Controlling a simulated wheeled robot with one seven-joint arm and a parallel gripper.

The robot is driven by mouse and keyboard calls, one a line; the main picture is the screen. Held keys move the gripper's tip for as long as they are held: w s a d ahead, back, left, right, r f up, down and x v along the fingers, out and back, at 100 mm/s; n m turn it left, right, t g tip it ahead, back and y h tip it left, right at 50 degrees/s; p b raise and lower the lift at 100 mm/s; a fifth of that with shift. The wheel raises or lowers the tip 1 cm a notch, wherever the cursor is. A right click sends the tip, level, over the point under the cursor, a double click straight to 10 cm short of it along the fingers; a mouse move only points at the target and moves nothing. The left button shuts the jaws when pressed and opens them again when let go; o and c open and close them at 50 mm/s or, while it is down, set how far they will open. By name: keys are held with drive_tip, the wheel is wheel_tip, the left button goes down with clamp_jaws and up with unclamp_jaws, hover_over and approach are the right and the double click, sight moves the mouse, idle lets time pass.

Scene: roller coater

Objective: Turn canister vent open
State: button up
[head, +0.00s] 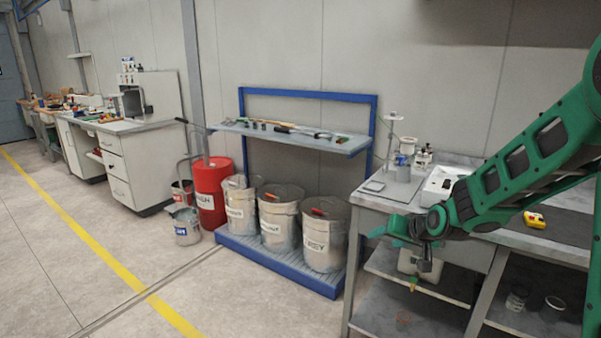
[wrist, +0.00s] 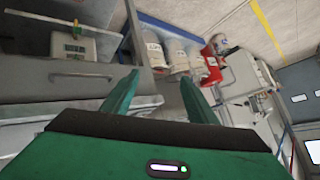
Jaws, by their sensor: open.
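A whitish canister (head: 407,262) stands under the grey bench at the right, partly hidden behind my gripper. A small yellow-green fitting (head: 413,284) shows low on its front; I cannot tell whether it is the vent or a tap. In the wrist view the canister (wrist: 88,47) is at the upper left, with the yellow-green fitting (wrist: 75,29) on it. My gripper (head: 380,232) is at the bench's left front, pointing left. In the wrist view its two green fingers (wrist: 160,77) are spread apart with nothing between them. The vent's position is too small to read.
The bench (head: 376,202) has lower shelves with glass jars (head: 516,297). A blue rack (head: 285,277) with several metal drums, and a red drum (head: 209,190), stand to the left. The floor in front (head: 150,250) is clear.

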drive_tip(key=s+d+r+n+g+h, duration=0.1)
drive_tip(key=s+d+r+g, duration=0.15)
drive_tip(key=s, duration=1.05)
drive_tip(key=s+d+r+n+g+h, duration=0.15)
drive_tip(key=s+r, duration=0.25)
drive_tip(key=s, duration=0.8)
drive_tip(key=s+d+f+m+g, duration=0.1)
drive_tip(key=s+d+m+g, duration=0.1)
drive_tip(key=s+d, duration=0.4)
drive_tip(key=s+d+f+m+g, duration=0.1)
drive_tip(key=s+d+m+g, duration=0.2)
drive_tip(key=s, duration=0.9)
drive_tip(key=d+m, duration=0.1)
drive_tip(key=d, duration=0.2)
drive_tip(key=shift+s+f, duration=0.15)
drive_tip(key=shift+s, duration=0.05)
drive_tip(key=shift+m, duration=0.25)
drive_tip(key=shift+w+d+f+g, duration=0.1)
drive_tip(key=shift+w+f+g, duration=0.2)
drive_tip(key=shift+w, duration=0.35)
